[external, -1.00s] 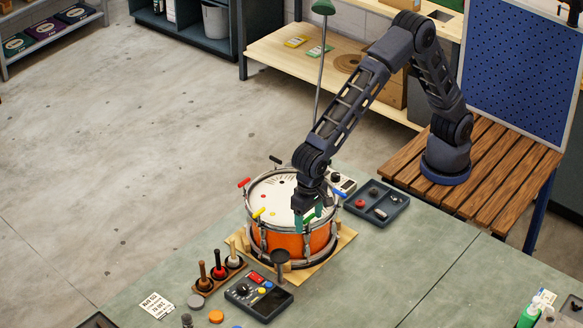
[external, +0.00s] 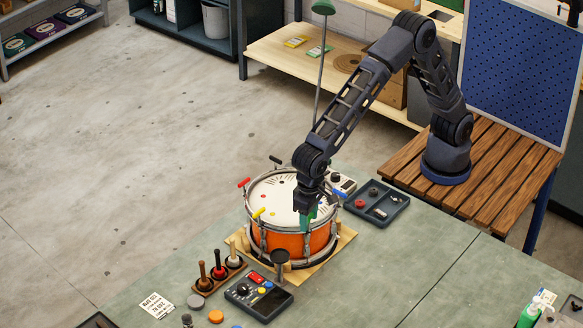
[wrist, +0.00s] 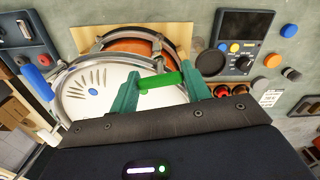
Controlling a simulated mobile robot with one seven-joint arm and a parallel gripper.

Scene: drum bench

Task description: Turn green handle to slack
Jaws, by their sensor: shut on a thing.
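The orange drum (external: 275,241) with a white head and metal rim sits on a wooden base on the bench. The green handle (wrist: 161,81) lies at the drum's rim in the wrist view, between my gripper's two green fingers. My gripper (external: 306,224) is shut on this handle, pointing down at the near right rim. In the external view the fingers mostly hide the handle. Other rim handles show: red (external: 244,182), yellow (external: 259,212), black (external: 275,159) and blue (external: 340,193).
A dark control box (external: 259,293) with a knob and buttons stands in front of the drum. A rack of wooden-handled tools (external: 219,272) is at its left. A dark parts tray (external: 377,204) lies behind right.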

